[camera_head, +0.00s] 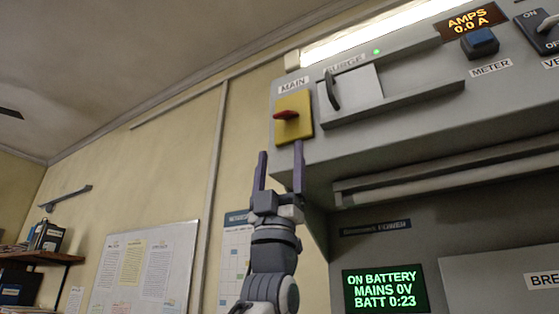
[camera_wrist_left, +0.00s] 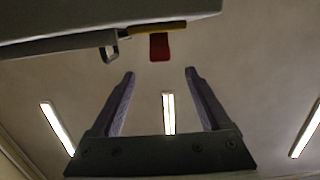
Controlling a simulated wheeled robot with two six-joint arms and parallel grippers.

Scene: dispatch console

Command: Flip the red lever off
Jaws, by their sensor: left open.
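The red lever (camera_head: 286,115) sits on a yellow plate (camera_head: 293,127) under the MAIN label, on the front of the grey overhead console. It points sideways to the left in the head view. In the left wrist view the red lever (camera_wrist_left: 160,47) juts out from the edge of the yellow plate (camera_wrist_left: 158,28), seen from below. My left gripper (camera_head: 280,155) points up with its two fingers spread and empty, just below the plate and apart from the lever. In the left wrist view the lever lies beyond the gap between the fingertips (camera_wrist_left: 160,73). My right gripper is not in view.
A SURGE cover with a dark handle (camera_head: 332,90) is right of the plate, with a grey ledge (camera_head: 395,104) below it. A blue METER button (camera_head: 479,42) and an ON/OFF switch (camera_head: 541,32) are further right. A green screen (camera_head: 386,290) reads ON BATTERY, MAINS 0V.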

